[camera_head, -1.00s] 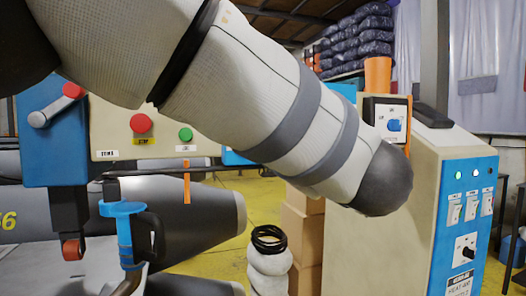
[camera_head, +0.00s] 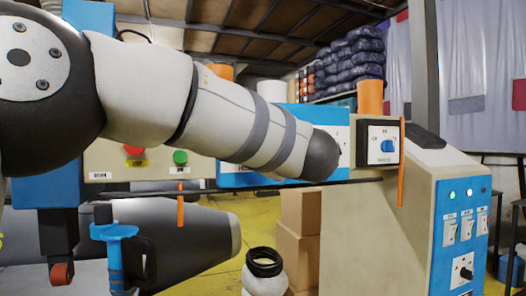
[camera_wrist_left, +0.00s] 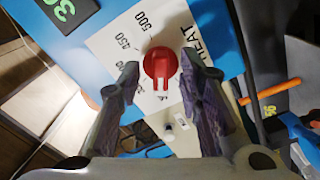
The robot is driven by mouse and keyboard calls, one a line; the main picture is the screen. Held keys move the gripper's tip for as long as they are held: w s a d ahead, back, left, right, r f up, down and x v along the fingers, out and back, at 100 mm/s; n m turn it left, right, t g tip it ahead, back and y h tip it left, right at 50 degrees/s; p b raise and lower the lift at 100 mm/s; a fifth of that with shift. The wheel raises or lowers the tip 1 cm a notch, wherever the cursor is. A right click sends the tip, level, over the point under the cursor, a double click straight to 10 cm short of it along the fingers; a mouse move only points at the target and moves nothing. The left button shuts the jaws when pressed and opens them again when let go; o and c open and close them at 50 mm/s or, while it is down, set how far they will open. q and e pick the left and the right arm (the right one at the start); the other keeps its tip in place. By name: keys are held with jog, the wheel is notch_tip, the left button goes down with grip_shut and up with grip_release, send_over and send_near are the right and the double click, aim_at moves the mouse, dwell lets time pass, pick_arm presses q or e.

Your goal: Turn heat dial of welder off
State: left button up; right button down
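The red heat dial (camera_wrist_left: 161,66) is on a white plate (camera_wrist_left: 118,32) marked HEAT, 450 and 500, on a blue panel, in the left wrist view. My left gripper (camera_wrist_left: 161,63) is open, with one finger on each side of the dial; I cannot tell whether they touch it. In the head view my left arm reaches across from the left, in front of a blue panel (camera_head: 309,116), and hides the gripper and the red dial. My right gripper is not in view.
A box with a blue knob (camera_head: 387,147) stands right of the arm. A control cabinet (camera_head: 458,235) with switches is at right. Orange strips (camera_head: 402,163) hang on a thin rod. Cardboard boxes (camera_head: 300,225) stand below. The left wrist view shows an orange rod (camera_wrist_left: 270,91) at right.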

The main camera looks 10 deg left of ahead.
pick_arm(q)
grip_shut()
jog(key=shift+n, duration=4)
grip_release()
jog(key=shift+d, duration=0.1)
